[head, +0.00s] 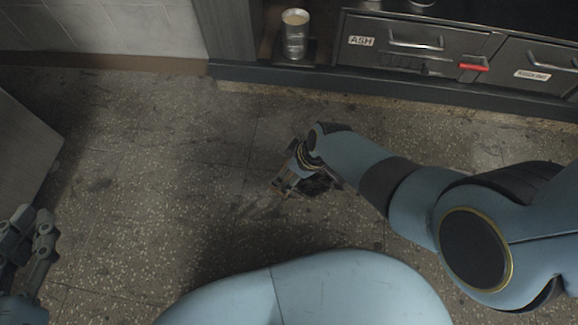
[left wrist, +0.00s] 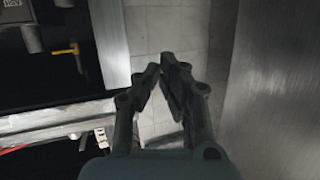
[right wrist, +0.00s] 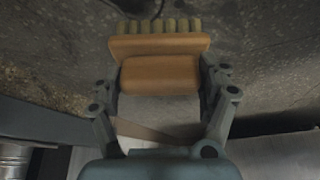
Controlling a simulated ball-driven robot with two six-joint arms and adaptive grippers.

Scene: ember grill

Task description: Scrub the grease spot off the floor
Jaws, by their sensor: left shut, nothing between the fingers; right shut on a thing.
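My right gripper (head: 296,183) is low over the floor at mid-picture in the head view. In the right wrist view its fingers (right wrist: 160,85) are shut on the wooden block of a scrub brush (right wrist: 160,75). The brush's pale bristles (right wrist: 158,26) point away from the palm toward the floor; contact is hard to tell. The speckled floor (head: 130,225) has several dark smudges, one at the left (head: 100,184); which is the grease spot I cannot tell, and the arm may hide it. My left gripper (head: 33,222) is shut and empty at the left edge; it also shows in the left wrist view (left wrist: 165,70).
A cabinet with a drawer marked ASH (head: 361,41) and a red handle (head: 473,67) stands along the back. A metal can (head: 295,35) stands beside it. A grey metal panel (head: 22,150) is at the left. Floor between is open.

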